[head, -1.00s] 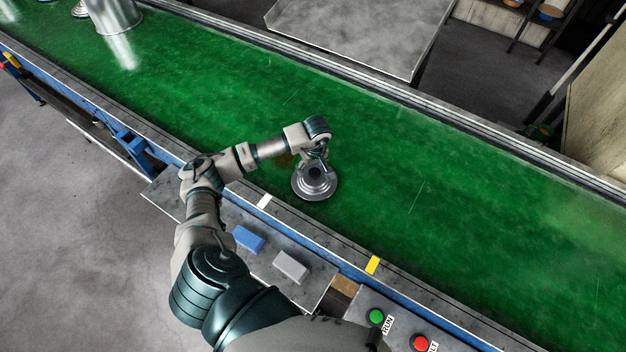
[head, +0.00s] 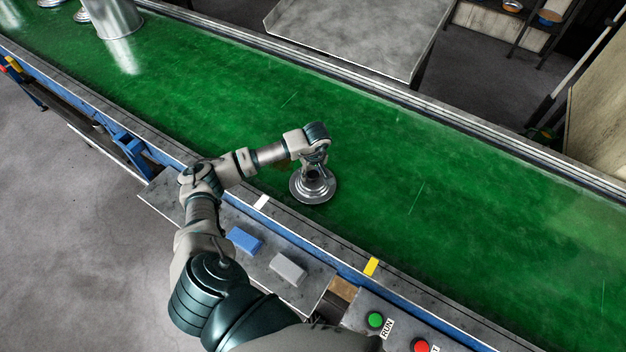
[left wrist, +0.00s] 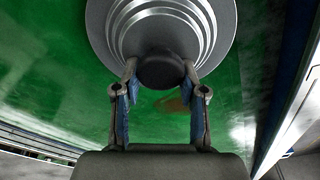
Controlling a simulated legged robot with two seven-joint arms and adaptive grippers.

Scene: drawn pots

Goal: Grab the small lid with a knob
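The small lid with a knob (head: 325,194) is a round, stepped grey metal disc at the middle of the green belt. My left gripper (head: 314,168) is directly above it, pointing down. In the left wrist view, my left gripper (left wrist: 160,72) has a finger on each side of the dark round knob (left wrist: 160,71), and the tips meet its sides; it looks shut on the knob. The lid's stepped rings (left wrist: 163,22) fill the top of that view. Whether the lid touches the belt cannot be told. My right gripper is not in view.
The green belt (head: 480,200) is clear to the right. A metal pot (head: 118,20) and shiny lids (head: 82,15) stand at its far left. A blue block (head: 244,239) and a grey block (head: 287,267) lie on the near ledge. Green (head: 375,319) and red (head: 421,344) buttons are at front.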

